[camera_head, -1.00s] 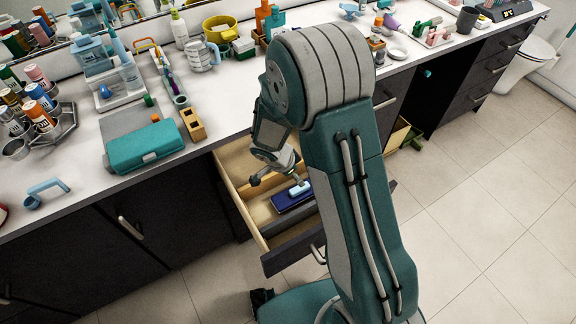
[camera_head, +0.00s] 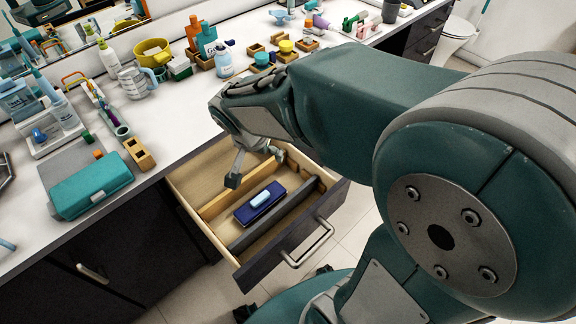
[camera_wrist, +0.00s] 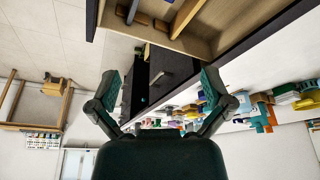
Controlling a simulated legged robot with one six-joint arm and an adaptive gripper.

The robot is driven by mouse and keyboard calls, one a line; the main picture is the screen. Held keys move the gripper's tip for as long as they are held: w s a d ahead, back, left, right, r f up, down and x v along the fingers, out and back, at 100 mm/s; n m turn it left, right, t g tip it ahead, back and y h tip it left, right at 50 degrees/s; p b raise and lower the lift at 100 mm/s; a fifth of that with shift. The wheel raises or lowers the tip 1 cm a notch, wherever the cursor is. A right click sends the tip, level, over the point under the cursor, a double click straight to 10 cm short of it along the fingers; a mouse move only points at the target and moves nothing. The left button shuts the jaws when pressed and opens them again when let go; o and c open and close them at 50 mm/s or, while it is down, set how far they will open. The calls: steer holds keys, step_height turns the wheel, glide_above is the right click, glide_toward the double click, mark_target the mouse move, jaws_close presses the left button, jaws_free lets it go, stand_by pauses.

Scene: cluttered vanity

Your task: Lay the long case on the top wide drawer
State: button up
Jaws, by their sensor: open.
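The long case (camera_head: 260,202) is dark blue with a light blue grip on top. It lies flat in the open top wide drawer (camera_head: 203,237), in the compartment between a wooden divider (camera_head: 222,193) and a grey divider (camera_head: 274,214). My gripper (camera_head: 255,168) is above the back part of the drawer, apart from the case, with its fingers spread and empty. In the wrist view my gripper (camera_wrist: 161,90) is open with nothing between the fingers. The wrist view shows a part of the drawer at the top, but I cannot make out the case there.
The white counter above the drawer holds a teal box (camera_head: 90,184), a wooden block (camera_head: 139,153), a mug (camera_head: 137,82), a yellow bowl (camera_head: 152,52) and several bottles. The drawer's handle (camera_head: 307,244) sticks out in front. Tiled floor is free beyond it.

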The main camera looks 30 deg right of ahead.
steer(key=s+r+n+t+y, duration=0.2)
steer(key=s+r+n, duration=0.6)
steer(key=s, duration=0.5)
steer(key=shift+d+r+n+t+y, duration=0.3)
steer(key=shift+r+t, duration=0.1)
steer(key=shift+r, duration=0.4)
steer(key=shift+w, duration=0.1)
stand_by(1.0)
